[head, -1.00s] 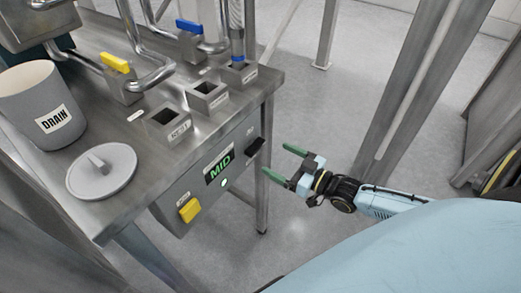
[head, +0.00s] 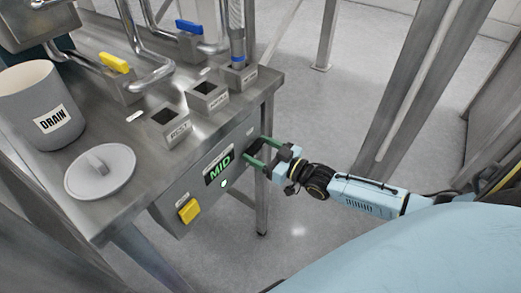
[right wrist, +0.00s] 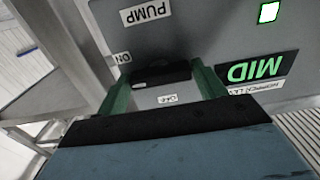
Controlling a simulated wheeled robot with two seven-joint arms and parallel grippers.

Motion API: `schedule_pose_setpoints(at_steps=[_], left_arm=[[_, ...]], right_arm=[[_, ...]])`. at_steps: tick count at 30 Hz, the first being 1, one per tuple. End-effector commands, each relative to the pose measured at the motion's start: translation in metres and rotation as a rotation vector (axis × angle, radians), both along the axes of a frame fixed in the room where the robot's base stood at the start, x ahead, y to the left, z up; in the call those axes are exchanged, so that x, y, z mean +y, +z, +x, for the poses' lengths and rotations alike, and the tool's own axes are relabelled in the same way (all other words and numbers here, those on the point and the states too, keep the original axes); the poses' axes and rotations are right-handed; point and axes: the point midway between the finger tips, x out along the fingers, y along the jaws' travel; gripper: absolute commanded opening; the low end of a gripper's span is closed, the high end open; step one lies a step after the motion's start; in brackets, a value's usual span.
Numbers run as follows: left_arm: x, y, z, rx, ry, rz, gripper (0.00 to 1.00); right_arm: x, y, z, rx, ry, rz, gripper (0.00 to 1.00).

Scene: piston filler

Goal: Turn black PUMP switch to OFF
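The black PUMP switch (right wrist: 162,74) sits on the front of the grey control panel (right wrist: 215,25). In the right wrist view the PUMP label (right wrist: 146,11), ON label (right wrist: 121,58) and OFF label (right wrist: 167,99) show upside down around it. My right gripper (head: 255,149) has its green fingers on either side of the switch, close to its ends. It is open; I cannot tell whether either finger touches the switch. My left gripper is not in view.
A green MID display (head: 219,170) and a yellow switch (head: 189,210) are beside it on the panel. The steel table (head: 150,185) above holds a DRAIN cup (head: 40,100), a round lid (head: 100,172) and square sockets (head: 207,96). The floor to the right is clear.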

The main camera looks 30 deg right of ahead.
Motion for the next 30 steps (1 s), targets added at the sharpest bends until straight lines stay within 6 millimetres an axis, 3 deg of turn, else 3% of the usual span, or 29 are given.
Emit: schedule_pose_setpoints(at_steps=[1, 6, 17, 30], left_arm=[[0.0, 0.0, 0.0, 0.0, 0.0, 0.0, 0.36], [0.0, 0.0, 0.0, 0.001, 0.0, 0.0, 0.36], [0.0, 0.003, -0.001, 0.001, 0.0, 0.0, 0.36], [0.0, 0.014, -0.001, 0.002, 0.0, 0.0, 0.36]], right_arm=[[0.0, 0.0, 0.0, 0.0, 0.0, 0.0, 0.62], [0.0, 0.0, 0.0, 0.0, 0.0, 0.0, 0.43], [0.0, 0.0, 0.0, -0.026, -0.001, -0.062, 0.43], [0.0, 0.001, 0.0, -0.162, -0.001, -0.389, 0.43]])
